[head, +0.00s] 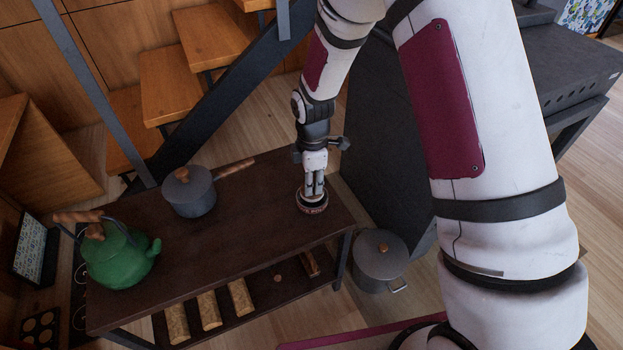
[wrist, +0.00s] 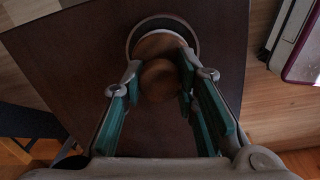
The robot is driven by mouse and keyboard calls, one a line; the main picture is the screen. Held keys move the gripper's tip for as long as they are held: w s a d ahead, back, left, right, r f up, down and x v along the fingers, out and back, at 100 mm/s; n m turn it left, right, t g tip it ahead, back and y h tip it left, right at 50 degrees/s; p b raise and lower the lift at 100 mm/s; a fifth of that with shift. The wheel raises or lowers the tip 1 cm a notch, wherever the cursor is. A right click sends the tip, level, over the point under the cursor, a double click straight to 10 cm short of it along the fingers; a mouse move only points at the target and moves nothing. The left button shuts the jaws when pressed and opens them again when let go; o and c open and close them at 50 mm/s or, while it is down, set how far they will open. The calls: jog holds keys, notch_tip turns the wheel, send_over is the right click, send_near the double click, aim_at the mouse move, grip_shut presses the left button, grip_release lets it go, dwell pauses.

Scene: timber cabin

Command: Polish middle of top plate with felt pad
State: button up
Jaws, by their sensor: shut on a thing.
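The felt pad (head: 312,208) is a round, dark-rimmed disc near the right end of the top plate (head: 250,225), a dark brown bench top. In the wrist view the pad (wrist: 158,46) shows a wooden upper face and a round wooden knob. My gripper (head: 314,185) points down and is shut on the pad's knob, one finger on each side. The pad's underside is hidden, so I cannot tell whether it touches the plate. The plate (wrist: 75,75) looks bare around it in the wrist view.
A grey saucepan (head: 190,194) with a wooden handle and a green kettle (head: 118,260) are to the left. A lower shelf holds several wooden pieces (head: 240,298). A grey lidded pot (head: 379,262) stands right of the bench. The plate's middle is clear.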

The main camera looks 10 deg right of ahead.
jog(key=shift+f+b, duration=0.35)
jog(key=shift+f, duration=0.2)
dwell(1.7)
jog(key=shift+r, duration=0.15)
jog(key=shift+r+p, duration=2.6)
jog(key=shift+r, duration=0.85)
jog(key=s+d+r+m+p, duration=0.3)
jog(key=r+m+p, duration=0.3)
jog(key=r, duration=0.2)
jog(key=s+d+r+m+p, duration=0.3)
jog(key=s+r+m+p, duration=0.2)
jog(key=r+m+p, duration=0.1)
jog(key=s+d+r+m+p, duration=0.3)
jog(key=r+m+p, duration=0.3)
jog(key=r+p, duration=0.2)
notch_tip(320, 180, up, 3)
jog(key=shift+s+d+f+m+g+h, duration=0.15)
jog(key=shift+s+d+m+g+h, duration=0.15)
jog(key=shift+s+d+m, duration=0.15)
